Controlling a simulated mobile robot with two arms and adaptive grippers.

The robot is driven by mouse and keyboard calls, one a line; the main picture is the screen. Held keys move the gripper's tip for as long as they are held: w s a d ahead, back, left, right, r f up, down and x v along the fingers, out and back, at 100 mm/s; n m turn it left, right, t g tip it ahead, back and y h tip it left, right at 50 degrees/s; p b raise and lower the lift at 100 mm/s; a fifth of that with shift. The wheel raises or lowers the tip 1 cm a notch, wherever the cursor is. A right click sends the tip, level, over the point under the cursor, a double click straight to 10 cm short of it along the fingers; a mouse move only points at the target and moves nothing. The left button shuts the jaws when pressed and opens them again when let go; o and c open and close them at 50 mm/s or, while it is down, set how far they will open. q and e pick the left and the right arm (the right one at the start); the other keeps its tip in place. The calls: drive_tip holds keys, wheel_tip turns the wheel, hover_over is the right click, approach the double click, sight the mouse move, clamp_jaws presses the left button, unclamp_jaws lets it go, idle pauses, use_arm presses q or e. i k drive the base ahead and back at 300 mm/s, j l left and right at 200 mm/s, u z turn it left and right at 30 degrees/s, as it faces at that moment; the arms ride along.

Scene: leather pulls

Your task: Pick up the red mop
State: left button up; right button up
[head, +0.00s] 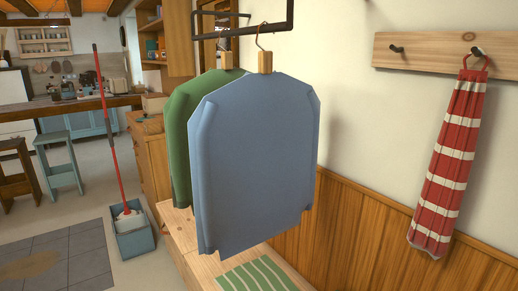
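The red mop (109,130) stands in the left part of the head view, leaning slightly. Its long thin handle is red with a dark grey stretch, and its white head (128,214) rests in a blue bucket (135,238) on the floor. Neither of my grippers shows in this view, and nothing is seen holding the mop.
Blue and green garments (255,150) hang from a dark rail (245,30) in the middle. Below is a wooden bench (200,268) with a green striped cushion (255,277). A red striped umbrella (450,165) hangs at right. Stools (58,160) stand left; dark floor tiles (55,262) lie in front.

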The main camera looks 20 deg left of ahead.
sight(127, 213)
drive_tip(key=u, duration=1.65)
drive_tip(key=i+j+u, duration=0.1)
drive_tip(key=i+u, duration=0.2)
drive_tip(key=i, duration=1.7)
